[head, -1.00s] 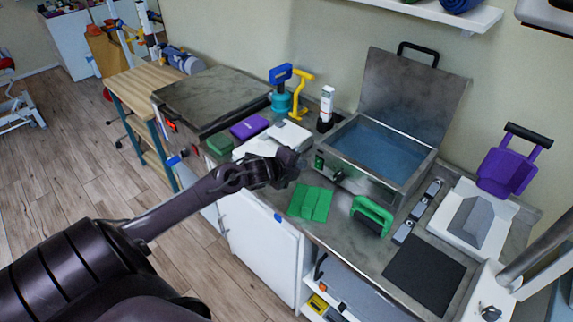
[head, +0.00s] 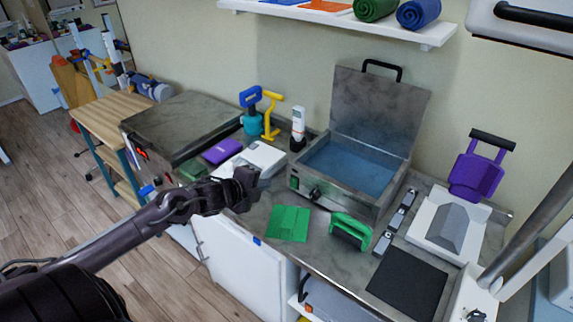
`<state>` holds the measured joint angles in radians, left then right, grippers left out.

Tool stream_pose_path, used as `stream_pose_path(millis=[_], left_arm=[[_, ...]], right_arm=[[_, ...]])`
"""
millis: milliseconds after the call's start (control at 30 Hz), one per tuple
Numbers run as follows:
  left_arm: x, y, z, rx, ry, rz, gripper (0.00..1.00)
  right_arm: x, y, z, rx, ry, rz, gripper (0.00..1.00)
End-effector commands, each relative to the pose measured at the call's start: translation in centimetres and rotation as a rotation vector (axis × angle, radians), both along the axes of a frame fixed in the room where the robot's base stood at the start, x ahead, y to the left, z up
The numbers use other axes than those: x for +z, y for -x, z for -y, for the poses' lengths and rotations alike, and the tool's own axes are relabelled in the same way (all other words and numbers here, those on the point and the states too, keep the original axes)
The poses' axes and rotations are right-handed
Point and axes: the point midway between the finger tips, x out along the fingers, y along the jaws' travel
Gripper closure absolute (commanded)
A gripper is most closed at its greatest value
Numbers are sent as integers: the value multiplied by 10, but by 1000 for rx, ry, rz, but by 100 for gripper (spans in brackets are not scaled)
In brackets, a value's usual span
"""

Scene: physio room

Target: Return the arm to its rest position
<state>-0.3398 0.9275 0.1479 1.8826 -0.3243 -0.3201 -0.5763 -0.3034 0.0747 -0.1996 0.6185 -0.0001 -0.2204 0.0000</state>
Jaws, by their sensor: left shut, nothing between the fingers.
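My left arm reaches in from the lower left in the head view. Its gripper (head: 243,186) is shut and empty, in front of the white device on the counter and left of the metal water bath (head: 345,172). The right gripper is not in view.
The bath's lid (head: 378,110) stands open. A purple holder (head: 476,175) is at the right, above a white tray. A shelf (head: 340,18) with rolled towels hangs above.

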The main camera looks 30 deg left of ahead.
Motion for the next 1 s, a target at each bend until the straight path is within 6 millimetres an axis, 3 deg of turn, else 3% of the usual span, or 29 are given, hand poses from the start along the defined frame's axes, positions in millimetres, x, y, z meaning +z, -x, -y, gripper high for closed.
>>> stream_pose_path(millis=[233,367,500,600,1000], left_arm=[[-3,2,3,11,12,-7,100],[-25,20,27,114,110,-63,100],[-55,65,78,368,333,-198,100],[-64,100,110,557,482,-300,100],[-55,190,180,1002,813,-585,100]], right_arm=[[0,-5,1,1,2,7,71],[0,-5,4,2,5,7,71],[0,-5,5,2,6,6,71],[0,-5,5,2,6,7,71],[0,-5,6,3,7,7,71]])
